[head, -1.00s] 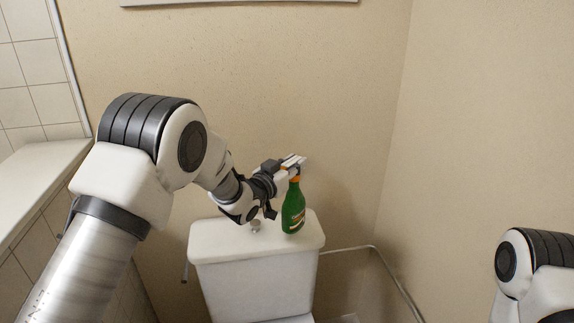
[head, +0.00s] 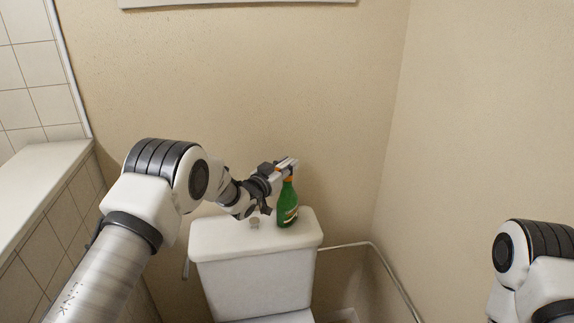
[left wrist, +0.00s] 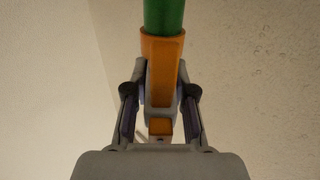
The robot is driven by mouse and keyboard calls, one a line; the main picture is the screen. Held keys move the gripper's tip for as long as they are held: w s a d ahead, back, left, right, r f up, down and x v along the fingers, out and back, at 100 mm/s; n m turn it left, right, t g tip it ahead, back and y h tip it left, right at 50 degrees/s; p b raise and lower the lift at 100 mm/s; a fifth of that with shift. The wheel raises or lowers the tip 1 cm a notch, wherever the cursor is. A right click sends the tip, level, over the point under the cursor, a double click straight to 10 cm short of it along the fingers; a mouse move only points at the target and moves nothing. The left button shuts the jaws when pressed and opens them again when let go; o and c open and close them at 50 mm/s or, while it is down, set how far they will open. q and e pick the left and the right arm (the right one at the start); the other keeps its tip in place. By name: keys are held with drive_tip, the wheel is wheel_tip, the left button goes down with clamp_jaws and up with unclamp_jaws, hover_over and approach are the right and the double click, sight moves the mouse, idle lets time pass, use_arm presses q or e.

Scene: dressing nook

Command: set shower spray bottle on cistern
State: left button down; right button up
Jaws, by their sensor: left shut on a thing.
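The shower spray bottle (head: 288,208) is green with an orange top and a pale label. It is upright at the cistern (head: 240,239), over the right part of its white lid. I cannot tell for sure whether its base touches the lid. My left gripper (head: 289,171) is shut on the bottle's orange top. In the left wrist view, the orange neck and trigger part (left wrist: 162,75) lies between the fingers, with the green body at the top edge. My right gripper is out of view; only part of my right arm shows at lower right.
A tiled ledge (head: 40,185) runs along the left. A pale rail (head: 385,268) is right of the cistern.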

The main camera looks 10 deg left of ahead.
use_arm(q)
drive_tip(key=c, duration=1)
unclamp_jaws()
drive_tip(key=shift+f, duration=0.1)
drive_tip(key=shift+o, duration=0.2)
drive_tip(key=shift+s+r, duration=0.1)
drive_tip(key=shift+r, duration=0.15)
drive_tip(key=b+v, duration=0.1)
drive_tip(key=v, duration=1)
drive_tip(key=shift+s+b, duration=0.35)
drive_tip(key=shift+a+f, duration=0.1)
